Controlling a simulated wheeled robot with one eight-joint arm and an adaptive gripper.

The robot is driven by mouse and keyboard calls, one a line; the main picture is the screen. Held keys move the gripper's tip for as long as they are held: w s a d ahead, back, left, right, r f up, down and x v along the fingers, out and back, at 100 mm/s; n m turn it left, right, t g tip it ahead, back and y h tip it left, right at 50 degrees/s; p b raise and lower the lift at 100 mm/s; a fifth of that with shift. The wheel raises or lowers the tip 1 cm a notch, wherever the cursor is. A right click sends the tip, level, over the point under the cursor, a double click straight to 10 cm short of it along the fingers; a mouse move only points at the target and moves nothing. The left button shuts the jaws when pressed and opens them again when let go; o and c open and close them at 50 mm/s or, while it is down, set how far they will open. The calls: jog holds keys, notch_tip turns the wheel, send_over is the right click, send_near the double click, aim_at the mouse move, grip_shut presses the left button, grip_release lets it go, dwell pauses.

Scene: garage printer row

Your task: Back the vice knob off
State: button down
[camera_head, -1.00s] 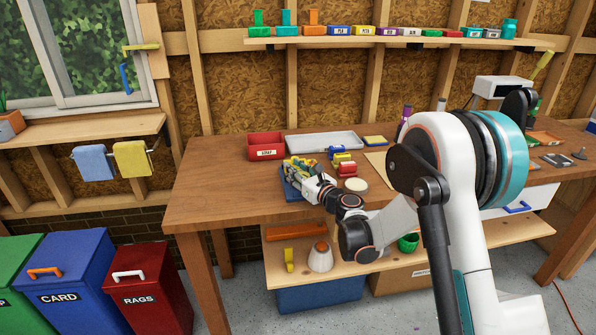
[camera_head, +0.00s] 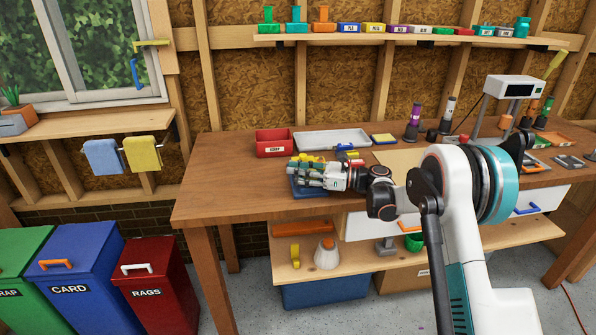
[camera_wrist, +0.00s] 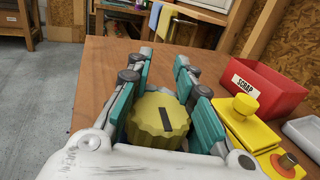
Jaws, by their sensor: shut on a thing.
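The round yellow knob (camera_wrist: 158,117), with ribbed sides and a dark bar mark on its face, sits between my gripper's teal-padded fingers (camera_wrist: 163,62) in the wrist view. The fingers are closed on it from both sides. In the head view my gripper (camera_head: 318,172) lies nearly level over a blue base (camera_head: 304,190) near the bench's front edge. The gripper hides the knob and most of the vice there, so how the knob joins the vice cannot be seen.
A red scrap bin (camera_wrist: 262,90) stands close by, with a yellow block (camera_wrist: 240,124) and an orange-topped button (camera_wrist: 287,160) beside the fingers. A grey tray (camera_head: 332,139) lies behind on the wooden bench (camera_head: 222,205). The bench's left end is clear.

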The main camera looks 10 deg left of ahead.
jog(key=shift+s+n+g, duration=0.1)
jog(key=shift+n+g, duration=0.2)
jog(key=shift+g, duration=0.1)
jog(key=c, duration=1.3)
grip_release()
jog(key=shift+c, duration=0.2)
jog(key=shift+d, duration=0.1)
jog(key=d, duration=1.2)
jog(key=shift+s, duration=0.1)
jog(key=shift+r, duration=0.1)
